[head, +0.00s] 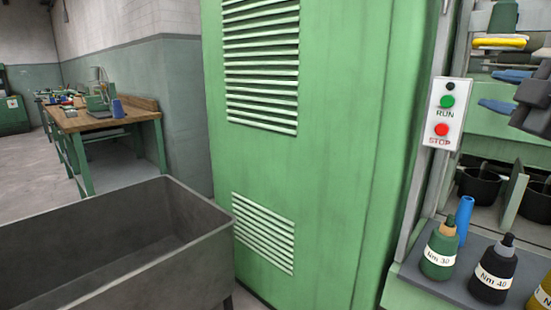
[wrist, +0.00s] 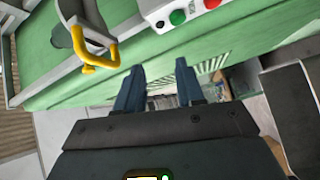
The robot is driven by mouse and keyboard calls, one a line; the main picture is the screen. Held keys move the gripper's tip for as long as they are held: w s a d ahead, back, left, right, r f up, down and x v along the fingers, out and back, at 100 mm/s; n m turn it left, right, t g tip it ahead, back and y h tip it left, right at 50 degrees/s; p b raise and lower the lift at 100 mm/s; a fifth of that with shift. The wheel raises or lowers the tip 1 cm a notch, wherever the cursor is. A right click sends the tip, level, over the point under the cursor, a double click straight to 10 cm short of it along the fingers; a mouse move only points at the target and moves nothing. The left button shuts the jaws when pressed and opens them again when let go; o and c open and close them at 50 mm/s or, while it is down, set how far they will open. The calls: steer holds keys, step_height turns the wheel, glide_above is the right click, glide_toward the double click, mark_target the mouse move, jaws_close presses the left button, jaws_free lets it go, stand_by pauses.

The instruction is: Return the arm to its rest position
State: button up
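My gripper (wrist: 158,82) shows in the wrist view with its two blue fingers spread apart. Nothing sits between them. The fingers point toward the green machine (wrist: 225,52), and I see no contact with it. In the head view, the tall green machine cabinet (head: 320,160) with white louvres fills the middle. The rest of my arm is mostly out of view.
The RUN/STOP box (head: 446,113) is on the machine's frame and also shows in the wrist view (wrist: 170,8). A yellow hook-shaped part (wrist: 98,55) is near the fingers. Bottles (head: 440,250) stand at right. A grey bin (head: 120,245) and workbench (head: 105,118) are left.

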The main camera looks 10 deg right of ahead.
steer(key=s+a+f+m+p, duration=0.1)
steer(key=s+a+f+m, duration=0.3)
steer(key=f, duration=0.5)
steer(key=s+a+f+m+g+p, duration=0.1)
steer(key=s+a+f+m, duration=0.3)
steer(key=f, duration=0.5)
steer(key=s+a+f+m, duration=0.2)
steer(key=s+a+f, duration=0.1)
steer(key=a+f, duration=0.4)
steer(key=s+a+f+m+g+p, duration=0.3)
steer(key=s+f, duration=0.4)
steer(key=s, duration=0.6)
steer(key=s+a+y, duration=0.1)
steer(key=s+a, duration=0.1)
steer(key=s, duration=0.6)
steer(key=s+a+r+y, duration=0.1)
steer(key=s, duration=0.7)
steer(key=shift+s+a, duration=0.25)
steer(key=shift+a, duration=0.15)
